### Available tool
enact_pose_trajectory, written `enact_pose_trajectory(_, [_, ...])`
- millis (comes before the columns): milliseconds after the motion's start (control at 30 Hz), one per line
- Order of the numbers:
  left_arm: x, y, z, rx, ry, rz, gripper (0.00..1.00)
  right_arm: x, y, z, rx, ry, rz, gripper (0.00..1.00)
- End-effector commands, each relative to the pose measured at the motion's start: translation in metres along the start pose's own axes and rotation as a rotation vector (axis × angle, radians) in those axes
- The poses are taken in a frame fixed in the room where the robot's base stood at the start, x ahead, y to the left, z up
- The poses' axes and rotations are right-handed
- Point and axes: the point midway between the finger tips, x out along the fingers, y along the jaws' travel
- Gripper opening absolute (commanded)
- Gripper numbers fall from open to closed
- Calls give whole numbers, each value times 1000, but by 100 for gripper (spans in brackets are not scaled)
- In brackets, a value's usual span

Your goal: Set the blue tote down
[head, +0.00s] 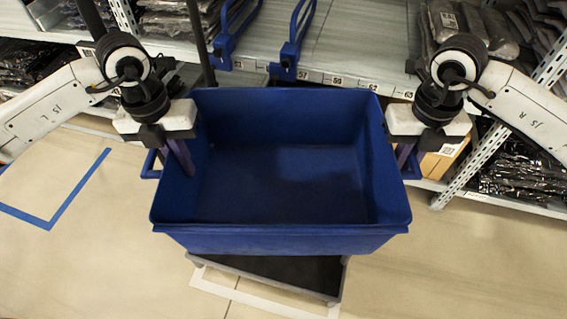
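The blue tote (282,240) is in the middle of the head view, upright, open at the top and empty. My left gripper (180,156) is at its left side wall, its purple fingers at the rim by the left handle (150,165), and looks shut on the tote. My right gripper (404,155) is at the right side wall by the right handle (412,167) and also looks shut on the tote, its fingertips partly hidden. A cart with a dark deck (290,272) shows below the tote's front edge. Whether the tote touches it is hidden.
A metal shelf (345,50) runs behind the tote, with blue frames (290,55) on it and bagged garments (470,25) on both sides. A shelf upright (480,160) stands at the right. Blue tape (75,190) marks the floor at left. Floor in front is clear.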

Motion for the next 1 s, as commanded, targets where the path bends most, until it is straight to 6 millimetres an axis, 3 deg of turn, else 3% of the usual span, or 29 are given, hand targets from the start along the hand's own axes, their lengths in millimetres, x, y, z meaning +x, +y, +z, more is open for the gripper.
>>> enact_pose_trajectory(467, [1, 2, 1, -5, -3, 3, 0, 2, -2, 0, 4, 0, -5, 0])
enact_pose_trajectory(1000, [31, 4, 1, -5, -3, 2, 0, 32, -2, 0, 4, 0, -5, 0])
